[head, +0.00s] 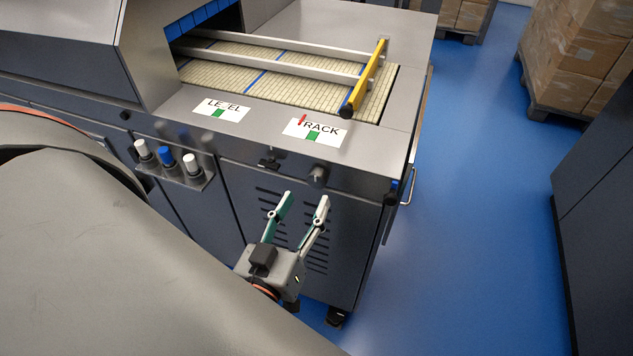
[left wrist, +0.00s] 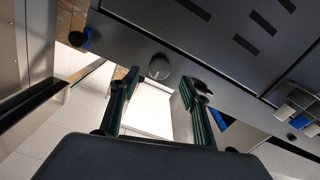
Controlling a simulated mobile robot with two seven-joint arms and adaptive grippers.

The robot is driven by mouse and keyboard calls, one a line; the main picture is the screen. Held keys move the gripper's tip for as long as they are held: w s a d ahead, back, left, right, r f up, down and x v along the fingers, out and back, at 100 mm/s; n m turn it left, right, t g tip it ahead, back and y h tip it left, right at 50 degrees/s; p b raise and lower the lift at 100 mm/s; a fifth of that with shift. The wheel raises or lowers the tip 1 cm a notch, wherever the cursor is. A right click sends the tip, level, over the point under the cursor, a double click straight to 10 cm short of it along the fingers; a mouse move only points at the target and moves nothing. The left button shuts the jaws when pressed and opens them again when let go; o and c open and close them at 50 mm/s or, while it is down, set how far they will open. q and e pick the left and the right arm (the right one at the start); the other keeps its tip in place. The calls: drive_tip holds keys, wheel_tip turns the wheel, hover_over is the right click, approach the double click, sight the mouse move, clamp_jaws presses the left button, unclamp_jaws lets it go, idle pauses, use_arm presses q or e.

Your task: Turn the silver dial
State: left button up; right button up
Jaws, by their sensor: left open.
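The silver dial (head: 318,175) is a short round knob on the dark front face of the machine, just below the top edge and under the TRACK label (head: 315,131). A red pointer lies on that label, left of its green mark. My left gripper (head: 306,199) is open and empty, its two fingers pointing up at the front face just below the dial. In the left wrist view the dial (left wrist: 159,67) shows between the fingertips (left wrist: 161,80), beyond them. I see no contact. My right gripper is not in view.
A LEVEL label (head: 221,110) lies left of the TRACK label. A small black fitting (head: 270,163) sits left of the dial. White and blue knobs (head: 166,155) stand on a bracket further left. A yellow bar (head: 368,75) crosses the belt's end. Blue floor (head: 470,190) is clear at right.

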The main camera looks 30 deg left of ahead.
sight(316, 183)
use_arm(q)
drive_tip(key=x, duration=0.5)
drive_tip(key=shift+w, duration=0.35)
drive_tip(key=c, duration=1.1)
